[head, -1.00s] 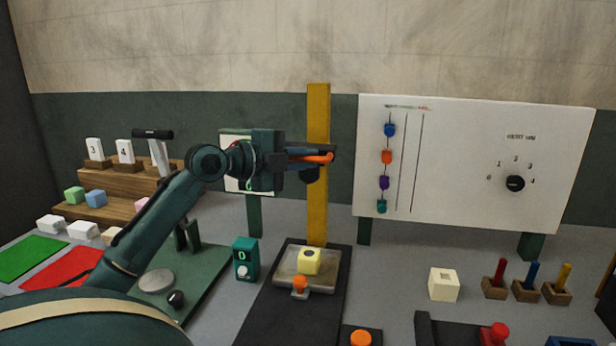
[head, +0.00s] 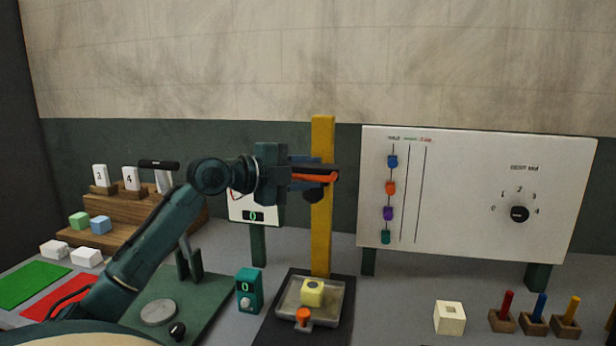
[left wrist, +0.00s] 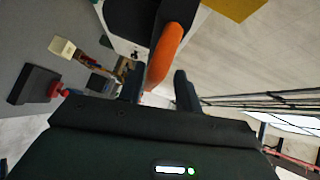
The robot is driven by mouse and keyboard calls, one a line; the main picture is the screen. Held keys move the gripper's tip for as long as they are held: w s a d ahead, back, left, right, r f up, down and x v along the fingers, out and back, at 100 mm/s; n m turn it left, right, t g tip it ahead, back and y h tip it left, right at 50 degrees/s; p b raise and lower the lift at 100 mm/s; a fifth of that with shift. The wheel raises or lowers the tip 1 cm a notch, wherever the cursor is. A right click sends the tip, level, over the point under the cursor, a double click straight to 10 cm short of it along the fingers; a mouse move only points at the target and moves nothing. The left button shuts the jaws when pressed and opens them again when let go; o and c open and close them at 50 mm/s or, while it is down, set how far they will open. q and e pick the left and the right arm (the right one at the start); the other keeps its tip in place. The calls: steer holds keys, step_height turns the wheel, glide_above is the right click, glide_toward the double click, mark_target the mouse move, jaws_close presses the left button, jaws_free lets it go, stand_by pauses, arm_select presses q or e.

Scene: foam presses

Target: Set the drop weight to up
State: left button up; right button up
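The drop weight (head: 313,195) is a dark block with an orange handle (head: 318,178). It sits high on the upright yellow post (head: 321,240), well above the tray at its foot. My left gripper (head: 312,177) reaches in from the left and is shut on the orange handle. In the left wrist view, the orange handle (left wrist: 168,50) lies between the two dark fingertips (left wrist: 160,80). The gripper hides part of the weight. My right gripper is not in view.
A yellow block (head: 312,292) lies in the tray (head: 328,313) below. A teal counter box (head: 249,290) stands left of it. A white panel (head: 465,235) with coloured sliders and a dial is on the right. Free room surrounds the post's top.

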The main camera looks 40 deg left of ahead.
arm_select(q)
steer(key=shift+f, duration=0.25)
